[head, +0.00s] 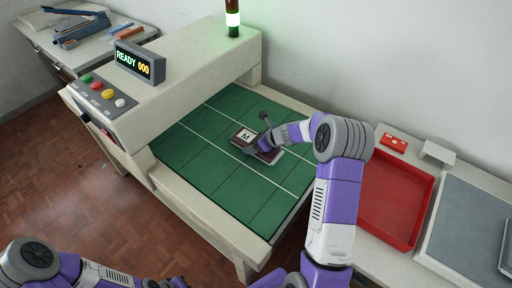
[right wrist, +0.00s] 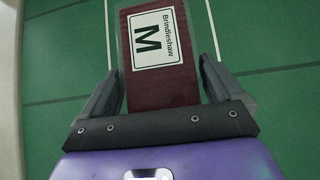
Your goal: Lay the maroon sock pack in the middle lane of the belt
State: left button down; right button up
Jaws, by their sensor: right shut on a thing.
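The maroon sock pack (head: 270,156) has a white label with a large M. It is over the middle lane of the green belt (head: 222,188), between the two white lane lines. My right gripper (head: 263,142) is shut on it from above. In the right wrist view the pack (right wrist: 162,88) lies between the two fingers of the right gripper (right wrist: 160,85), with a white line on either side. I cannot tell whether it touches the belt or is just above it. Part of my left arm shows at the lower left, but its gripper does not.
A red tray (head: 392,205) and a grey mat (head: 465,225) are at the right. The rest of the belt is clear.

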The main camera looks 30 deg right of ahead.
jog(key=shift+f, duration=0.8)
jog(key=o, duration=0.9)
jog(key=shift+f+b, duration=0.15)
jog(key=shift+b, duration=0.15)
jog(key=shift+c, duration=0.2)
jog(key=shift+s+d+r+p, duration=0.15)
jog(key=shift+r+p, duration=0.15)
jog(key=shift+r, duration=0.2)
jog(key=p+v, duration=0.2)
jog(key=v, duration=0.9)
jog(key=shift+s+p, duration=0.25)
jog(key=shift+p, duration=0.1)
